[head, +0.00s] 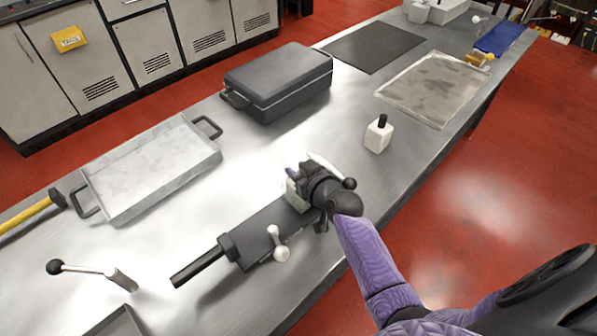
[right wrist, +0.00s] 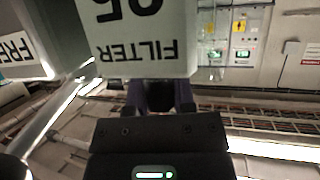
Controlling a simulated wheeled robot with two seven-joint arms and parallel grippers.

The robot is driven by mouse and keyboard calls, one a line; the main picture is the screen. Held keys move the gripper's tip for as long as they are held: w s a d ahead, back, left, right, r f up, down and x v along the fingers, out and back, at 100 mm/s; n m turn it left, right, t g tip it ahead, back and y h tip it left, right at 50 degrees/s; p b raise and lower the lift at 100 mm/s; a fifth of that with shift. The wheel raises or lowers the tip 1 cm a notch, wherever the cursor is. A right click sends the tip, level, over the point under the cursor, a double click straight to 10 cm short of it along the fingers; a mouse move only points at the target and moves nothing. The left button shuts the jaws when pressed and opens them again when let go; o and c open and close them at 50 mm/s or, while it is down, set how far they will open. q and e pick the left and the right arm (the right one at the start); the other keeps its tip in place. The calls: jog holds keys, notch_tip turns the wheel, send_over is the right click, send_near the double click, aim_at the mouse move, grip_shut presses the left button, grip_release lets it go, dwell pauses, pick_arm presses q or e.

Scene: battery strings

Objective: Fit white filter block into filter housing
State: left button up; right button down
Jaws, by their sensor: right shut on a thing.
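My right gripper (head: 303,180) is shut on the white filter block (head: 296,196), mostly hidden by the hand in the head view. In the right wrist view the white filter block (right wrist: 138,35) fills the top, with "FILTER" printed on it upside down, between the fingertips (right wrist: 160,97). The block is at the upper right end of a long dark grey unit (head: 262,228), which looks like the filter housing. That unit has a black rod and a white-knobbed lever (head: 279,245). I cannot tell whether the block is inside it or above it. My left gripper is out of view.
A white block with a black top (head: 378,136) stands right of the hand. A black case (head: 280,82), a metal tray (head: 150,170), a hammer (head: 35,208) and a loose lever (head: 90,269) are on the steel bench. Bench between case and white block is clear.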

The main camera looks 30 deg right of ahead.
jog(key=shift+f, duration=0.1)
jog(key=shift+c, duration=2.3)
grip_release()
jog(key=shift+s+r, duration=0.15)
jog(key=shift+r, duration=0.1)
jog(key=p+v, duration=0.4)
jog(key=v, duration=0.7)
jog(key=shift+s+r, duration=0.15)
jog(key=shift+s, duration=0.2)
